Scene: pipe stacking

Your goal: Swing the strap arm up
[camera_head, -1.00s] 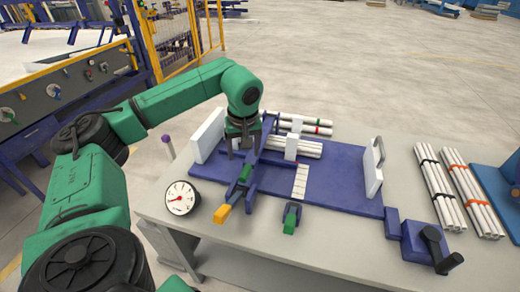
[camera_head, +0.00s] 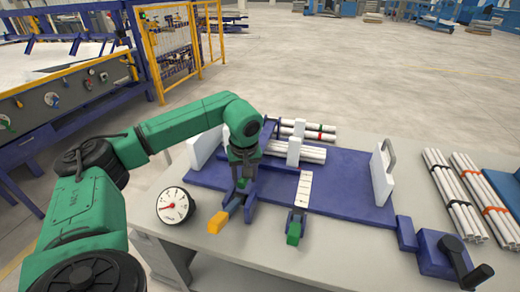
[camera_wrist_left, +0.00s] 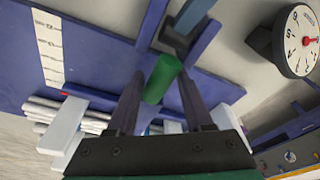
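My left gripper (camera_head: 242,184) points down at the near left of the blue fixture (camera_head: 345,190). In the left wrist view its two dark fingers (camera_wrist_left: 160,92) stand apart, with a green cylindrical grip (camera_wrist_left: 162,78) between their tips. A gap shows on the grip's left side; I cannot tell whether the right finger touches it. The grip appears to belong to the blue strap arm, which my gripper and arm mostly hide in the head view. An orange-ended blue lever (camera_head: 218,222) sticks out just in front of the gripper. My right gripper is not in view.
A dial gauge (camera_head: 174,206) stands left of the lever, close to the gripper. A green-tipped clamp (camera_head: 294,232) sits at the front edge. White pipes (camera_head: 300,152) lie behind. White plates stand at both ends; a crank (camera_head: 468,262) is at right, beside strapped pipe bundles (camera_head: 455,195).

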